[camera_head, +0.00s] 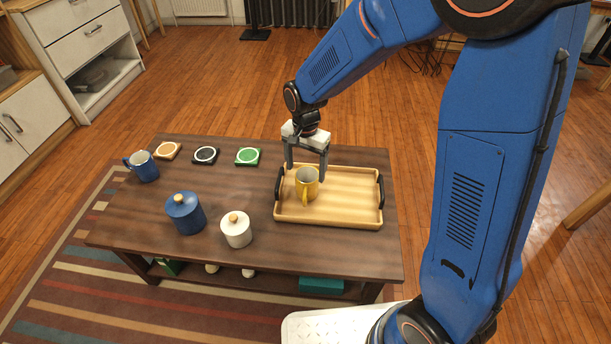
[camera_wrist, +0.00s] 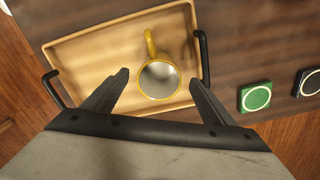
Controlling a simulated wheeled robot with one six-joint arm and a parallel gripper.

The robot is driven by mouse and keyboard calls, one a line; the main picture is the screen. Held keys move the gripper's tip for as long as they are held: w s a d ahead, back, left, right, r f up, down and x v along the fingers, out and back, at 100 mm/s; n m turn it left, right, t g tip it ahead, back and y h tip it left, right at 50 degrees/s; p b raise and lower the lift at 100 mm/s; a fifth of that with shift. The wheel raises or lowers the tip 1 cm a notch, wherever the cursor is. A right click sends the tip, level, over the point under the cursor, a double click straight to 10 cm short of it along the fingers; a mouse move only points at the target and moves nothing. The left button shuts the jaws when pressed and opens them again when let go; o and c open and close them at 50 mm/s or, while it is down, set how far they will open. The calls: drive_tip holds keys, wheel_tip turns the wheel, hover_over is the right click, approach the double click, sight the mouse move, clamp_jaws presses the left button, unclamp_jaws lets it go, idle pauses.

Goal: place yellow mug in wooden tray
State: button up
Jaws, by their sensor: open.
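The yellow mug (camera_head: 306,184) stands upright in the wooden tray (camera_head: 350,217), toward the tray's left side. Its handle points toward the front in the head view. In the wrist view the mug (camera_wrist: 159,80) shows from above with a grey inside, and the tray (camera_wrist: 90,62) lies around it. My gripper (camera_head: 306,172) is open above the mug, its fingers pointing down. In the wrist view my gripper's fingertips (camera_wrist: 159,75) are apart on either side of the mug. I see no finger touching it.
A blue mug (camera_head: 145,166), a blue lidded jar (camera_head: 185,213) and a white lidded jar (camera_head: 236,229) stand left of the tray on the dark table (camera_head: 130,215). Orange (camera_head: 167,151), black (camera_head: 206,155) and green (camera_head: 247,156) coasters lie along the back. The tray's right side is empty.

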wheel_tip(320, 180, up, 7)
drive_tip(key=shift+r, duration=0.2)
drive_tip(key=s+d+r+n+t, duration=0.1)
drive_tip(key=s+d+r+n, duration=0.1)
drive_tip(key=s+d+r, duration=0.4)
drive_tip(key=s+d+r+n+t, duration=0.1)
drive_tip(key=s+d+r, duration=0.4)
drive_tip(key=d, duration=0.4)
drive_tip(key=s+d+n+t, duration=0.1)
drive_tip(key=s+d+n, duration=0.1)
drive_tip(key=s+d, duration=0.2)
drive_tip(key=s+d+r+n+t, duration=0.1)
drive_tip(key=s+d, duration=0.3)
drive_tip(key=s, duration=0.6)
drive_tip(key=shift+s+d+n+t, duration=0.15)
drive_tip(key=shift+s+n+t, duration=0.25)
